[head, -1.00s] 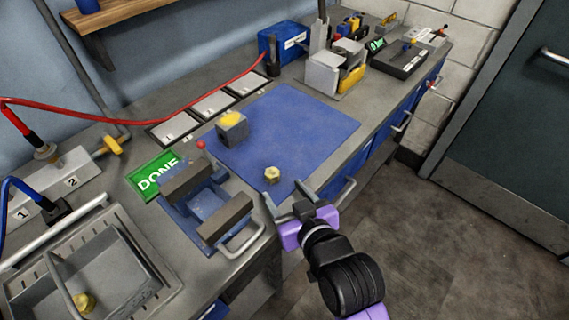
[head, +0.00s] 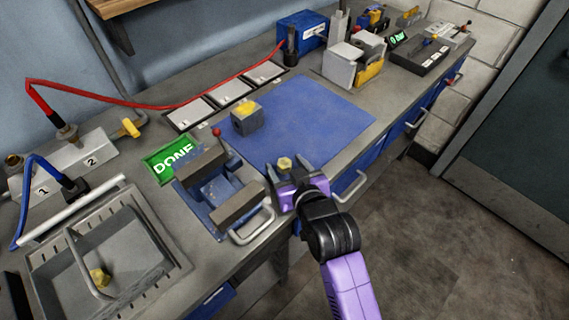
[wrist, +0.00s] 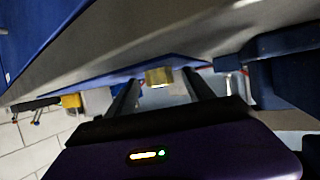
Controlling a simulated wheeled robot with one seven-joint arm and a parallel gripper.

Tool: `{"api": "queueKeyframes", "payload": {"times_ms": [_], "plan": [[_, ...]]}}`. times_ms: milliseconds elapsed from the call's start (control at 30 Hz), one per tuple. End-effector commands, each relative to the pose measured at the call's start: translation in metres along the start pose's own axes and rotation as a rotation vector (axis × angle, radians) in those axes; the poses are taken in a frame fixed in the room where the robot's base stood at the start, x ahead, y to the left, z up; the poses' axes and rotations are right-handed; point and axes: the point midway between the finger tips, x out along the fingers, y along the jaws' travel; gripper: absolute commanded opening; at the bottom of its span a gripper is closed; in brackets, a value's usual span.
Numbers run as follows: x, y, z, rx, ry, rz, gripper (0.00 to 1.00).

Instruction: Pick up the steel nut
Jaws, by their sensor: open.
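A small yellowish hex nut (head: 285,163) sits at the near edge of the blue mat (head: 320,120); its colour looks more brass than steel. My gripper (head: 284,175) is open and low at the bench's front edge, with its fingers pointing at the nut. In the wrist view the nut (wrist: 159,77) shows in the gap between the two fingertips (wrist: 162,84), with space on both sides. I cannot tell whether it is past the tips. Another yellowish nut-like piece (head: 99,277) lies in the grey tray (head: 150,290).
A blue vise with grey jaws (head: 238,208) stands just left of my gripper. A grey block with a yellow top (head: 246,118) is on the mat's left part. A drawer handle (head: 350,188) juts out at the front. The mat's right side is clear.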

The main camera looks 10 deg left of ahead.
Motion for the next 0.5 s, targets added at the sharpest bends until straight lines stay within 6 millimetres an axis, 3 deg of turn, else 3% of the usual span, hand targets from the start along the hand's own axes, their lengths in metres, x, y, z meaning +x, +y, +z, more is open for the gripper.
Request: {"api": "queueKeyframes", "payload": {"times_ms": [33, 333, 500], "plan": [[-0.0001, 0.0000, 0.0001, 0.000, 0.000, 0.000, 0.57], [-0.0003, 0.0001, 0.0001, 0.000, 0.000, 0.000, 0.00], [-0.0004, 0.0002, -0.0005, 0.000, 0.001, 0.000, 0.00]]}}
